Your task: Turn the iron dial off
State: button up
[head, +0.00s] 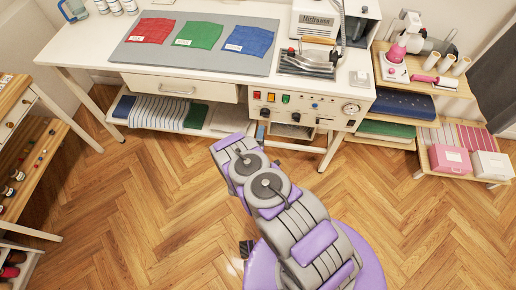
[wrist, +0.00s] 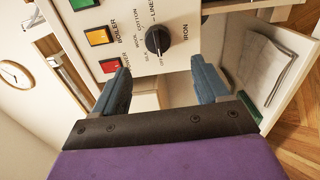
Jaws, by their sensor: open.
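The iron dial (wrist: 158,40) is a round black knob on a cream panel, labelled IRON, with fabric settings printed around it. In the wrist view it stands upper middle; its exact pointer setting is too small to tell. In the head view it is the left dark knob (head: 266,113) on the control panel (head: 325,107) under the table. My gripper (wrist: 163,80) is open, with its two blue fingers to either side and below the dial in the picture. They look apart from the dial, and nothing is between them. In the head view my arm hides most of the gripper.
Green (wrist: 84,4), orange (wrist: 98,37) and red (wrist: 110,66) switches sit beside the dial. An iron (head: 318,52) rests above on the white table (head: 88,48). The wood floor (head: 130,200) is clear.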

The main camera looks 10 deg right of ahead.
jog(key=v, duration=0.7)
jog(key=shift+s+p, duration=0.15)
jog(key=shift+p, duration=0.3)
jog(key=shift+a, duration=0.1)
jog(key=w+a+r+m+g+y, duration=0.3)
jog(key=w+a+r+m+g, duration=0.45)
jog(key=w+r, duration=0.25)
jog(key=s+r+m+g+y, duration=0.1)
jog(key=s+r+g+y, duration=0.15)
jog(key=r, duration=0.65)
jog(key=s+r+m+g+y, duration=0.15)
jog(key=s+r, duration=0.25)
jog(key=r, duration=0.4)
jog(key=s+d+r+m+g, duration=0.2)
jog(key=s+d+r+g, duration=0.1)
jog(key=s+r, duration=1)
jog(key=s+d+r+m+g, duration=0.1)
jog(key=s+d, duration=0.4)
jog(key=s, duration=0.8)
jog(key=s+d+r+m+g+h, duration=0.1)
jog(key=s+d+r+g, duration=0.2)
jog(key=s, duration=1)
notch_tip(320, 180, up, 3)
jog(key=shift+s+d+r+m, duration=0.1)
jog(key=shift+s+d+m, duration=0.2)
jog(key=shift+d, duration=0.65)
